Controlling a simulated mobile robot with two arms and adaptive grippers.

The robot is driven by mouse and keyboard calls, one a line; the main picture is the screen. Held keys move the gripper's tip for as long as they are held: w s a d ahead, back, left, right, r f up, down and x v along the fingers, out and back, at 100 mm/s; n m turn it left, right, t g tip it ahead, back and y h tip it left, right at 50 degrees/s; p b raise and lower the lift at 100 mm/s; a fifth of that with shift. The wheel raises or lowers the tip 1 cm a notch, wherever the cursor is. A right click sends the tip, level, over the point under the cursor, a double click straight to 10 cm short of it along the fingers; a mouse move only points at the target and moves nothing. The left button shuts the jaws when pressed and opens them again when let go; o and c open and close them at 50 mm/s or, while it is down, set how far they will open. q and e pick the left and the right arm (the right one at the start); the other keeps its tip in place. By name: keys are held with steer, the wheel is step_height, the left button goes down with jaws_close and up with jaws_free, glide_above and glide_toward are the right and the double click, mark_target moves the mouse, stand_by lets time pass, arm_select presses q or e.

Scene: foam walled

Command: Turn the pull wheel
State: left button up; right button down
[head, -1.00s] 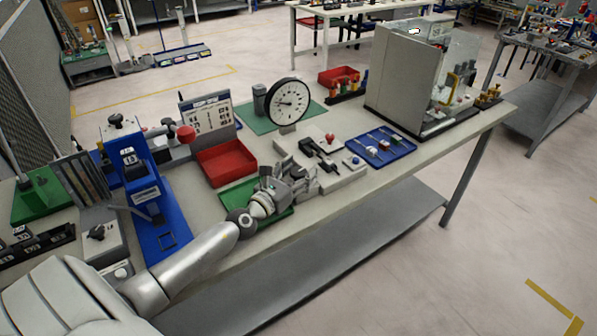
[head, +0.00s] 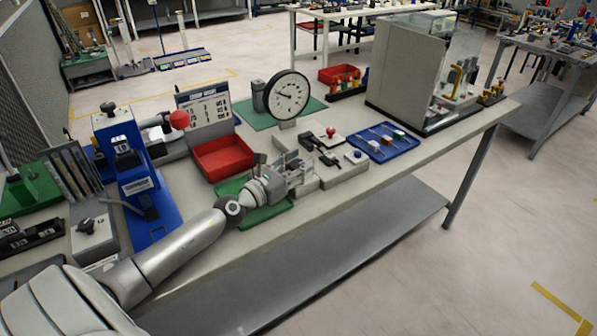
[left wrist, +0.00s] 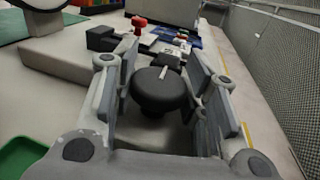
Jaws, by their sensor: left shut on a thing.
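The pull wheel (left wrist: 158,90) is a round black knob with a short white mark on top, in the middle of the left wrist view. It stands on a short dark stem at a pale grey block (left wrist: 68,62). My left gripper (left wrist: 162,78) has one finger on each side of the wheel and is shut on it. In the head view my left gripper (head: 300,170) reaches over the green mat to the front left end of the grey fixture (head: 343,172); its fingers hide the wheel there. My right gripper is not in view.
A red tray (head: 222,157) and a dial gauge (head: 288,94) stand behind my gripper. A blue tray (head: 384,141) with small parts lies to the right, before a grey enclosure (head: 402,65). A blue press (head: 127,155) stands left. The bench's front edge strip is clear.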

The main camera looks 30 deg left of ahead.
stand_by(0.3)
arm_select(q)
steer(key=o, duration=1)
steer(key=shift+o, duration=0.2)
steer(key=shift+s, duration=0.15)
steer(key=s, duration=0.4)
steer(key=s+a, duration=0.1)
steer(key=s, duration=0.2)
steer(key=s+a, duration=0.1)
steer(key=s, duration=0.3)
steer(key=shift+s, duration=0.3)
